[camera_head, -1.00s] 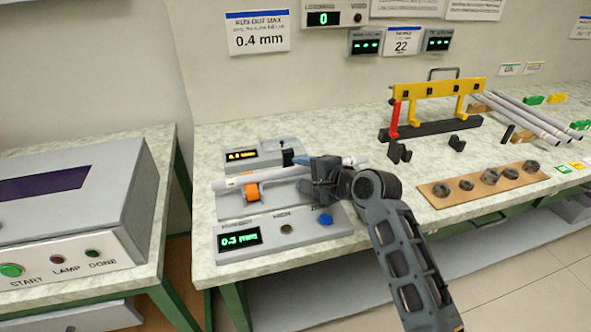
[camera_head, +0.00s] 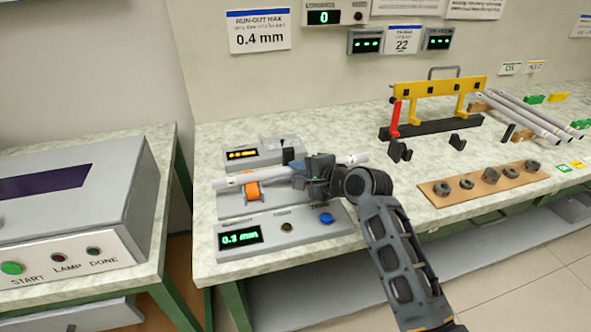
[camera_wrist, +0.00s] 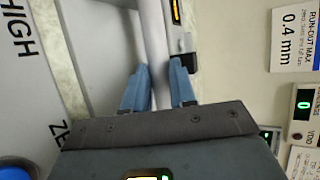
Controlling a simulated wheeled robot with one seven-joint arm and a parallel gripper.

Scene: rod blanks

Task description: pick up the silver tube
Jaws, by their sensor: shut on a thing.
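The silver tube (camera_head: 240,180) lies nearly level across the run-out gauge (camera_head: 283,231), over its orange roller (camera_head: 252,190). My gripper (camera_head: 318,176) is around the tube right of its middle, and a short end sticks out on the right. In the wrist view the tube (camera_wrist: 151,30) runs down between the two blue fingers of my gripper (camera_wrist: 157,80), which are shut on it. Whether the tube still touches its rests is hard to tell.
More tubes (camera_head: 525,118) lie at the back right. A yellow and black frame with a red lever (camera_head: 437,88) stands behind a wooden board (camera_head: 485,186) with several dark rings. A grey START box (camera_head: 75,205) is on the left table. Bench between gauge and frame is clear.

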